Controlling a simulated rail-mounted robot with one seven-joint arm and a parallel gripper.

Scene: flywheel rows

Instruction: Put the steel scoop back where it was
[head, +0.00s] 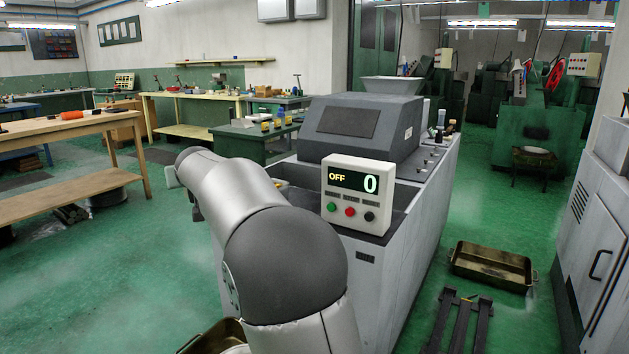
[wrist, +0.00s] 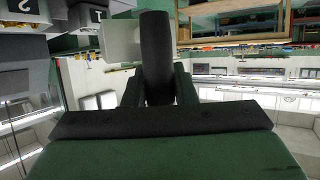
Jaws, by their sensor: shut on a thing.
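My gripper (wrist: 158,92) is shut on a thick black handle (wrist: 157,55) in the wrist view. I take this handle to be the steel scoop's. The scoop's steel end is not clearly visible; a pale grey shape (wrist: 118,42) shows behind the handle, and I cannot tell whether it is part of the scoop. In the head view my arm reaches out left of the grey machine (head: 410,245), and its own links mostly hide my gripper.
The machine carries a control box (head: 357,190) reading OFF and 0, close to the right of my arm. A green table with bottles (head: 248,142) stands behind. A wooden bench (head: 70,130) is at the left. A brass-coloured tray (head: 492,268) lies on the floor at right. The floor at left is mostly open.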

